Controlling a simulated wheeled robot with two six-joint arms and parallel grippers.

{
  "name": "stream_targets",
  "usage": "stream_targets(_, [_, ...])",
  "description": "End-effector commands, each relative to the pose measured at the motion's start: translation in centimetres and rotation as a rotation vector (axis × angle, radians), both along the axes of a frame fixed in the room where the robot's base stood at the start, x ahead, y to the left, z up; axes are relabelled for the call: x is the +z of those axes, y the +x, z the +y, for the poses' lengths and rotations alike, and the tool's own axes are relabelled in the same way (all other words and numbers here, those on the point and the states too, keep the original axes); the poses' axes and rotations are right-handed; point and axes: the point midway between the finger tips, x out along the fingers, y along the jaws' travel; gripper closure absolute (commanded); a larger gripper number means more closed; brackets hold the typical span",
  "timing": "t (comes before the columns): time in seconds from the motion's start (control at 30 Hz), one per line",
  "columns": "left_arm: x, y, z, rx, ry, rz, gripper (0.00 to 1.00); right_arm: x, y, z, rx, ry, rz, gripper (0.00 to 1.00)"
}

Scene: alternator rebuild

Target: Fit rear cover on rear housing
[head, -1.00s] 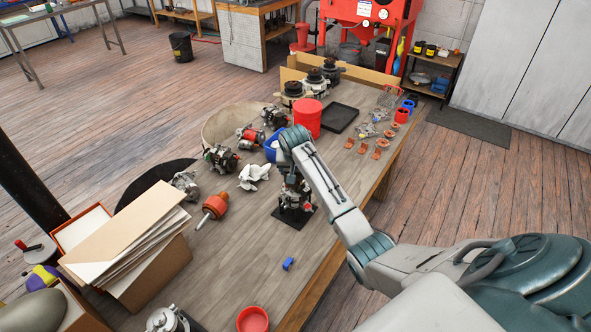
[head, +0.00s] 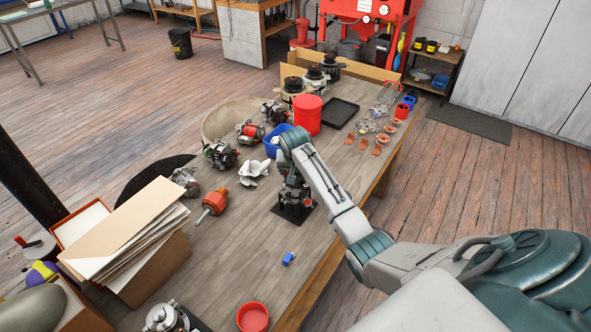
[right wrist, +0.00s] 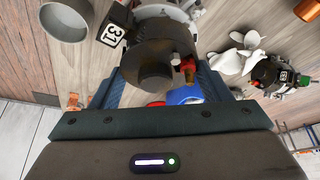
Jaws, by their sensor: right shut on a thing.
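A dark round part (right wrist: 150,66), which looks like the rear cover, lies between the fingers of my right gripper (right wrist: 158,76) in the right wrist view. The gripper is shut on it. A silvery housing (right wrist: 178,12) shows just beyond the part, next to a tag marked 31. I cannot tell whether part and housing touch. In the head view my right gripper (head: 291,182) is over a small black stand (head: 293,214) on the bench, and my arm hides most of the held part. My left gripper is out of view.
Several alternators line the bench's left side. A small blue item (head: 288,259) and red bowl (head: 252,318) lie nearer; bench between is clear.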

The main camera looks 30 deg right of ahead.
Motion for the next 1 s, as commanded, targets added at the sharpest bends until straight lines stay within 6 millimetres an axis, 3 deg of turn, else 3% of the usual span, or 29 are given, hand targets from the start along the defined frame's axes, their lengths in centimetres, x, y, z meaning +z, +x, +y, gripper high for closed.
stream_targets(1.0, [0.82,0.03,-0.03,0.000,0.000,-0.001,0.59,-0.90,-0.01,0.02,0.000,0.001,0.001,0.52])
